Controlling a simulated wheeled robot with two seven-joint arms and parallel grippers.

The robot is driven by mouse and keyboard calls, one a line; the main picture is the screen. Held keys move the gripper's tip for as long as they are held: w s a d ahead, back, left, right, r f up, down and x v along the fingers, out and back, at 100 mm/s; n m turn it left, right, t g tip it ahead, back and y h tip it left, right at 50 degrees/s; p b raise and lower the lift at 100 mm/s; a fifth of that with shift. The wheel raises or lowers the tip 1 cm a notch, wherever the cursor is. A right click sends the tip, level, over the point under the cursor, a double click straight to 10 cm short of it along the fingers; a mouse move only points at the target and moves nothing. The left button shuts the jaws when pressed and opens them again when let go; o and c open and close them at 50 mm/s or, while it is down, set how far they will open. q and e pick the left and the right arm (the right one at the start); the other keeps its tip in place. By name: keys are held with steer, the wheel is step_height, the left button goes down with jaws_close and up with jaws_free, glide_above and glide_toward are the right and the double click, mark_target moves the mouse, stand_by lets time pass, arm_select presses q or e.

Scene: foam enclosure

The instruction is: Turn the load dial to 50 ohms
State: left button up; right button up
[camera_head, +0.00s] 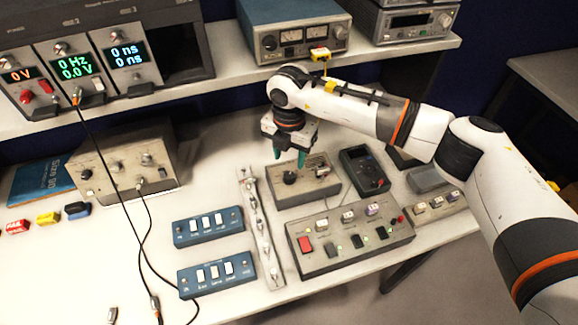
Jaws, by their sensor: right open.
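A small beige box (308,189) stands on the bench in the middle. A round black dial (289,178) sits on its top face, towards the left. I take this to be the load dial, but its markings are too small to read. My right gripper (291,154) hangs over the back part of this box, with its teal fingertips pointing down. It is open and empty, with its tips just behind and above the dial in the picture. I cannot tell the exact gap. My left gripper is out of view.
A larger panel (350,262) with a red switch and knobs stands in front. A multimeter (364,170) lies to the right. Two blue switch boxes (207,226) and a narrow strip (262,232) are left. A shelf (225,75) with instruments runs behind. Black cables hang at left.

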mark_target(289, 175)
step_height(289, 175, down, 7)
steer(key=shift+r+p, duration=0.2)
steer(key=shift+p, duration=0.4)
steer(key=c, duration=1)
steer(key=shift+f+n+b, duration=0.15)
steer(key=shift+n+b, duration=0.25)
steer(key=shift+b, duration=0.25)
steer(key=n+b, duration=1.3)
steer(key=b, duration=0.3)
steer(key=shift+a+n+b, duration=0.1)
steer(key=shift+n+b, duration=1.4)
steer(key=shift+n, duration=0.4)
steer(key=shift+r, duration=0.2)
steer(key=o, duration=1)
